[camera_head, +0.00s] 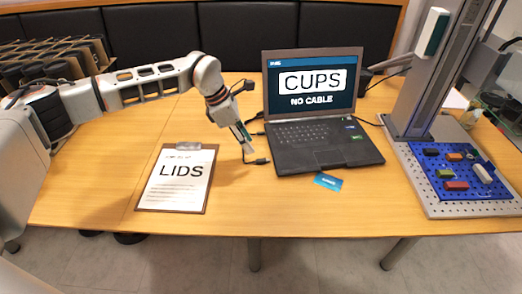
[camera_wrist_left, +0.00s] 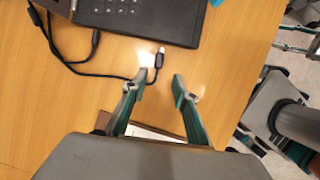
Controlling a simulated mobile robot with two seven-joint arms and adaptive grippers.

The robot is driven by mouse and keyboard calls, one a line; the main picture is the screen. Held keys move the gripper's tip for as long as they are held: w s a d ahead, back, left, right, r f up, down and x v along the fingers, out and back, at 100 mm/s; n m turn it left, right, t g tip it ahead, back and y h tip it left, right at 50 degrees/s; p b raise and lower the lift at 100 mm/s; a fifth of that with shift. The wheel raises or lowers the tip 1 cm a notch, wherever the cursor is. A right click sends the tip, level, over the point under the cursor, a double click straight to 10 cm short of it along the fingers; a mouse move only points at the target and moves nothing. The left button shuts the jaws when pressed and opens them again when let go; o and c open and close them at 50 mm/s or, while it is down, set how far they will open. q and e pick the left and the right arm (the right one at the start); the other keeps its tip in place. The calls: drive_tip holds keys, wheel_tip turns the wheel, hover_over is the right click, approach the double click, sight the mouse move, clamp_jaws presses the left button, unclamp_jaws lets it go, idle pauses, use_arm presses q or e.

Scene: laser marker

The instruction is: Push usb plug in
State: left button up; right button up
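The USB plug (camera_head: 257,161) lies on the wooden table just left of the laptop's front corner. In the left wrist view the plug (camera_wrist_left: 160,58) is at the end of a thin black cable, a little beyond the fingertips. My left gripper (camera_head: 246,143) points down over the table close to the plug. In the wrist view its two teal-tipped fingers (camera_wrist_left: 160,84) are apart with nothing between them. The open laptop (camera_head: 318,113) shows "CUPS" and "NO CABLE"; its left side port is not clear. At the wrist view's right edge, parts may belong to my right arm.
A clipboard (camera_head: 177,178) reading "LIDS" lies left of the plug. A blue card (camera_head: 328,181) lies before the laptop. The laser marker column (camera_head: 432,80) and its perforated plate (camera_head: 428,187) stand at the right. Table between clipboard and laptop is mostly bare.

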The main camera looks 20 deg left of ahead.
sight(258, 160)
use_arm(q)
drive_tip(key=x, duration=0.6)
drive_tip(key=shift+a+f+b, duration=0.1)
drive_tip(key=shift+f+b, duration=0.1)
drive_tip(key=shift+b, duration=0.2)
drive_tip(key=shift+w+f, duration=0.1)
drive_tip(key=shift+f, duration=0.2)
drive_tip(key=shift+w+d+f, duration=0.1)
drive_tip(key=shift+d+f, duration=0.15)
drive_tip(key=shift+f, duration=0.05)
drive_tip(key=shift+c, duration=0.7)
clamp_jaws()
use_arm(e)
drive_tip(key=shift+d+f, duration=0.15)
drive_tip(key=shift+f, duration=0.25)
